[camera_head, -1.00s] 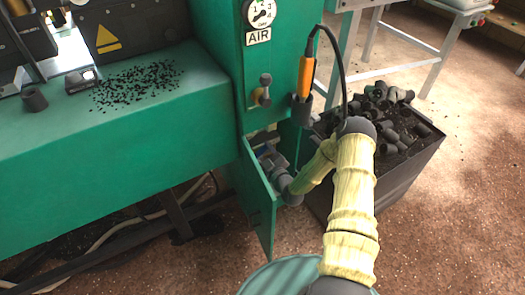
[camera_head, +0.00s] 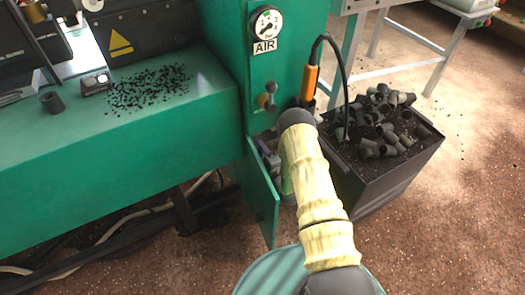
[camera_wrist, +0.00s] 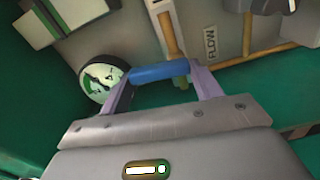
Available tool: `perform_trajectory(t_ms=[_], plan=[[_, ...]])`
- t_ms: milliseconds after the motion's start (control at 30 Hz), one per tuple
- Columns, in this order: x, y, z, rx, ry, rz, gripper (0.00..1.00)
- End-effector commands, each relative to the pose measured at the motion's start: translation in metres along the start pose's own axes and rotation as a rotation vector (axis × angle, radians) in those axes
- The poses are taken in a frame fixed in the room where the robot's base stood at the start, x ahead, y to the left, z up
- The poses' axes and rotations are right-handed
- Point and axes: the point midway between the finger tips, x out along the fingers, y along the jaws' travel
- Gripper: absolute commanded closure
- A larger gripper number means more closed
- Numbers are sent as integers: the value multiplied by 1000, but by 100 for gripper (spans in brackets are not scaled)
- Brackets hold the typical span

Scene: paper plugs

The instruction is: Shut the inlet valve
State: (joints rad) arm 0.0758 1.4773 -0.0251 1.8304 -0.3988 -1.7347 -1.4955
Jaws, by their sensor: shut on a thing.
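In the wrist view a blue valve handle (camera_wrist: 160,72) lies crosswise between the two purple-grey fingers of my gripper (camera_wrist: 163,78). The fingers are closed on its ends. A copper-coloured pipe (camera_wrist: 169,35) runs up behind the handle, and a FLOW label (camera_wrist: 211,45) is on the grey panel to its right. In the head view my gripper is inside the green cabinet, mostly hidden by my yellow-sleeved arm and the open cabinet door (camera_head: 262,198). The handle cannot be made out there.
A round gauge (camera_wrist: 101,79) sits left of the handle. The AIR gauge (camera_head: 267,23) is on the cabinet front, above a small tap (camera_head: 267,97). An orange tool (camera_head: 309,84) hangs beside it. A dark bin (camera_head: 383,175) of pipe pieces stands close on the right.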

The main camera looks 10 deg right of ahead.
Motion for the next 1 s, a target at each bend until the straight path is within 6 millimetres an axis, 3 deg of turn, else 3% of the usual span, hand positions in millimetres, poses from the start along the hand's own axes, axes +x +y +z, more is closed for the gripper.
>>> perform_trajectory(t_ms=[300, 767, 800, 867, 1000], plan=[[0, -1, -2, -121, -1, -1, 59], [-1, -2, -2, -135, -3, -2, 59], [-1, -2, -2, -135, -3, -2, 29], [-1, -2, -2, -134, -3, -2, 17], [0, -2, -2, -133, -2, -2, 15]])
